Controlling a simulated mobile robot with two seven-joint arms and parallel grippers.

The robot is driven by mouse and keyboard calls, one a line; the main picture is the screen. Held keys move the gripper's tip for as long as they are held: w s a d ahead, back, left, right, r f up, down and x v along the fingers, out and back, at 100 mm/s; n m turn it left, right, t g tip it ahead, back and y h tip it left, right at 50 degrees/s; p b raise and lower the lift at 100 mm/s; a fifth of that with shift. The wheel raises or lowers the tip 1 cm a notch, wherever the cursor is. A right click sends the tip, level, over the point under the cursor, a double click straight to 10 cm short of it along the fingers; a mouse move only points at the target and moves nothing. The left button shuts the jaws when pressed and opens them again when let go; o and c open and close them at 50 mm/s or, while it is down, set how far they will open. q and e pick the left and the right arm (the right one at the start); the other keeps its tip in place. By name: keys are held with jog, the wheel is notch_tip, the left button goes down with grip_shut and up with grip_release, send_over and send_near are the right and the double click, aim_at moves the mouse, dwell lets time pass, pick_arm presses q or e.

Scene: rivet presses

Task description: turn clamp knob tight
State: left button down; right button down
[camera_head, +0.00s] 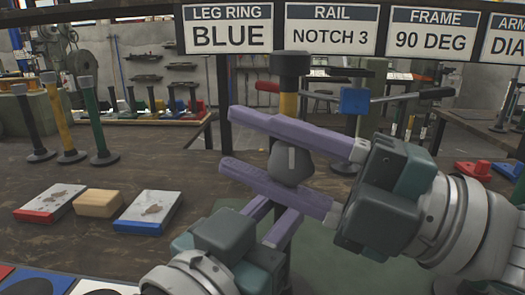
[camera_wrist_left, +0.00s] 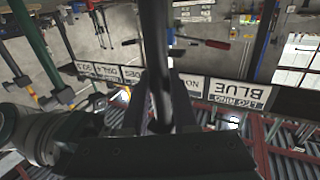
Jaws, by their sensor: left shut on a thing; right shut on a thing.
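A grey rounded clamp knob (camera_head: 291,160) with a light mark sits between the two long purple fingers of my right gripper (camera_head: 229,141), which is shut on it from the right. A yellow and black upright (camera_head: 289,66) rises just above the knob. My left gripper (camera_head: 272,215) comes up from below, its purple fingers under the knob; their tips are partly hidden by the right gripper's lower finger. In the left wrist view, a dark bar (camera_wrist_left: 157,50) runs between its fingers, and it is shut on that bar. What the bar belongs to is unclear.
A blue block on a bar with a black-gripped handle (camera_head: 355,101) stands behind the right gripper. On the wooden bench (camera_head: 120,185) lie red- and blue-edged plates (camera_head: 150,208) and a wooden block (camera_head: 99,203). Several coloured posts (camera_head: 92,120) stand at left. Signs (camera_head: 228,29) hang above.

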jog(key=shift+c, duration=1.9)
grip_release()
jog(key=v, duration=1.2)
pick_arm(q)
jog(key=c, duration=0.6)
grip_release()
jog(key=shift+s+f, duration=0.1)
